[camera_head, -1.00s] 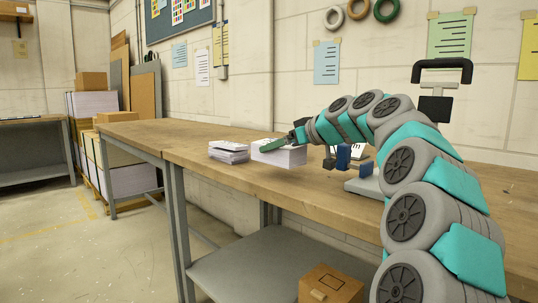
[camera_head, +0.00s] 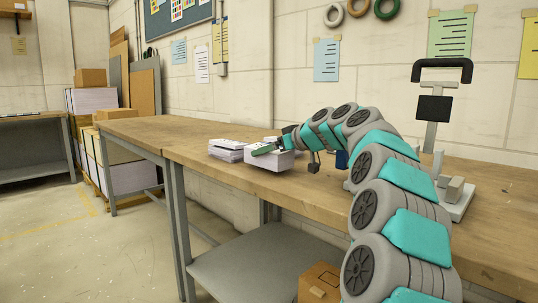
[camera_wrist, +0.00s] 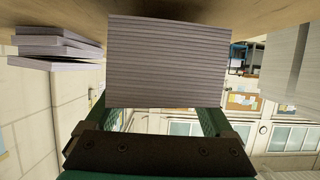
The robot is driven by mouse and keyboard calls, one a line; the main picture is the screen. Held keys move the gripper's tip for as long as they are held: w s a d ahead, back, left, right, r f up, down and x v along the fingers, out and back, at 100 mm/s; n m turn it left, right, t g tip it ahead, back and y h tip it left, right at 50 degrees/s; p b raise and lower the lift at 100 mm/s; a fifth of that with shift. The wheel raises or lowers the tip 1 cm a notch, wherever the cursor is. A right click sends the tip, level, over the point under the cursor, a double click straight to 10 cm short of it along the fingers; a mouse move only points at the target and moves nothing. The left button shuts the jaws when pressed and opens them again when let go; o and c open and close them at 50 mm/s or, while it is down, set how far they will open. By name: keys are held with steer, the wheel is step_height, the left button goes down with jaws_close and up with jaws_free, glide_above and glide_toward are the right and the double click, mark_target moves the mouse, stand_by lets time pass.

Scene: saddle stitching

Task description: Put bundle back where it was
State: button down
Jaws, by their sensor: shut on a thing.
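The bundle (camera_head: 272,162), a thick block of white paper sheets, is in my gripper near the front edge of the workbench. My gripper (camera_head: 264,150) is shut on it, with a green finger across its top. In the wrist view the bundle (camera_wrist: 167,62) fills the middle, with green fingers on either side. A second, lower stack of paper (camera_head: 228,156) is just left of the bundle; it also shows in the wrist view (camera_wrist: 57,50). Whether the bundle touches the bench top is unclear.
The wooden workbench (camera_head: 330,194) is bare in front of my arm. A stapler machine (camera_head: 455,198) with a tall post stands at the right. A small dark block (camera_head: 314,168) is right of the bundle.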

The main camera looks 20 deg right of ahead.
steer(key=shift+f, duration=0.55)
steer(key=shift+f, duration=0.2)
jaws_free()
steer(key=shift+r, duration=0.2)
steer(key=b+v, duration=0.1)
steer(key=v, duration=1.1)
